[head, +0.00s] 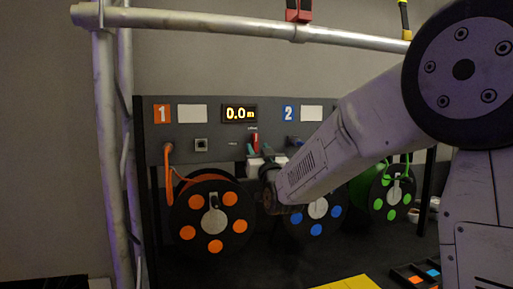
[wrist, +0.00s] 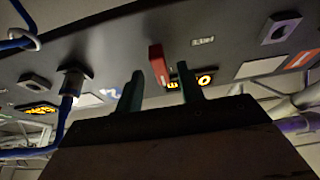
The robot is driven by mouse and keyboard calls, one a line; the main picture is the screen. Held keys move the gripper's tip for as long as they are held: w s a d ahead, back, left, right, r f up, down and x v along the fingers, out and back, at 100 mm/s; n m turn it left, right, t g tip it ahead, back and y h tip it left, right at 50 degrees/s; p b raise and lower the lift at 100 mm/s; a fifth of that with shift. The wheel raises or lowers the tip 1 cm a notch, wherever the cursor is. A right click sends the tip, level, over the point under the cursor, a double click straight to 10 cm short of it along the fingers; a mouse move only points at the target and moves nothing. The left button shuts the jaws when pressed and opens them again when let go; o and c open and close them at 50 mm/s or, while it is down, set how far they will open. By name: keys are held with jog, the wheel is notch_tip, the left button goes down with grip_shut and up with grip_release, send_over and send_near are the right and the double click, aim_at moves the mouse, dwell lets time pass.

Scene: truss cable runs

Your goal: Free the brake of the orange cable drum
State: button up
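The orange cable drum (head: 214,216), black with orange discs, stands at the left below panel number 1. An orange cable runs from it up to the panel. My gripper (head: 259,151) is just below the lever, in front of the panel. In the wrist view, my gripper (wrist: 160,88) is open, with its greenish fingers apart. The red lever (wrist: 159,64) appears between and beyond the fingertips, with no clear contact.
A blue-disc drum (head: 317,209) and a green-disc drum (head: 392,193) stand to the right, partly behind my arm. The wrist view shows a blue cable (wrist: 63,118) at a panel connector (wrist: 74,79). A truss upright (head: 107,150) is at left.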

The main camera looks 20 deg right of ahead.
jog(key=shift+x, duration=1.2)
grip_shut()
